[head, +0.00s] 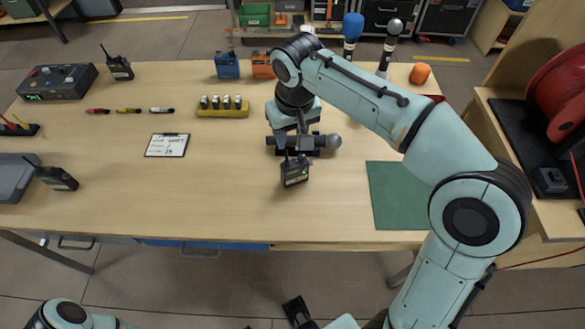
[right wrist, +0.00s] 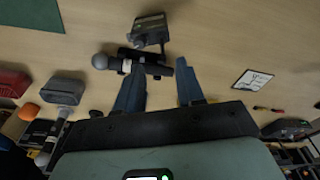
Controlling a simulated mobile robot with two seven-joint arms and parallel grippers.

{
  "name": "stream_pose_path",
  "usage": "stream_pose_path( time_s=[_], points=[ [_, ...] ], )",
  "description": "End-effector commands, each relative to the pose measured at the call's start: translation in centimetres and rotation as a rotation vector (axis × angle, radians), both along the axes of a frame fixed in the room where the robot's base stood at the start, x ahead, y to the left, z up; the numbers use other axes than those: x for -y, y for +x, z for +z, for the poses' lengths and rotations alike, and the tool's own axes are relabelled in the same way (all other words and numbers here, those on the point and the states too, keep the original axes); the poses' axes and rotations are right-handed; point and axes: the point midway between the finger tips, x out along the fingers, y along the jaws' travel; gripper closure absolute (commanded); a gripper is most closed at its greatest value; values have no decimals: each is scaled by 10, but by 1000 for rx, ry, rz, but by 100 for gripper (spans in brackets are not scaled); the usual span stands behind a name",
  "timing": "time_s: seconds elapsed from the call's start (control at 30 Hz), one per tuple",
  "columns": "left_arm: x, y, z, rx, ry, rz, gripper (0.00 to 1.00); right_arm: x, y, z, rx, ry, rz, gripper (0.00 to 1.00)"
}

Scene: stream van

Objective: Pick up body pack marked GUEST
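A small dark body pack (head: 295,172) with a small screen and stub antenna stands mid-table, just in front of my right gripper; it also shows in the right wrist view (right wrist: 150,30). Its marking is too small to read. Other dark packs stand at the back left (head: 119,69) and front left (head: 60,179), their labels unreadable too. My right gripper (right wrist: 160,74) points down at the table with its fingers apart, nothing between them. A dark microphone (right wrist: 135,65) lies crosswise between the fingertips and the pack.
The microphone's round grey head (head: 333,141) sticks out right of the gripper. A green mat (head: 398,200) lies at right, a clipboard (head: 167,145) and a yellow battery tray (head: 222,111) at left. The table front around the pack is clear.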

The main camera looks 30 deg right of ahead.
Motion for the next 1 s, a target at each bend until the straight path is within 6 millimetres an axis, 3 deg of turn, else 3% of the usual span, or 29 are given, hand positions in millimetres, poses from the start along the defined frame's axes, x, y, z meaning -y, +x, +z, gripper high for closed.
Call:
stream_pose_path(
  time_s=[0.13,0.4,0.7,1.0],
  points=[
    [0,-1,-7,0,0,1,35,1,4,-30,-3,-1,0,62],
    [0,1,-9,7,2,1,35,1,9,-50,-2,0,0,62],
    [0,3,-15,15,3,4,35,0,18,-91,-2,0,-1,62],
    [0,3,-14,17,2,3,35,0,20,-95,0,0,-1,62]
  ],
)
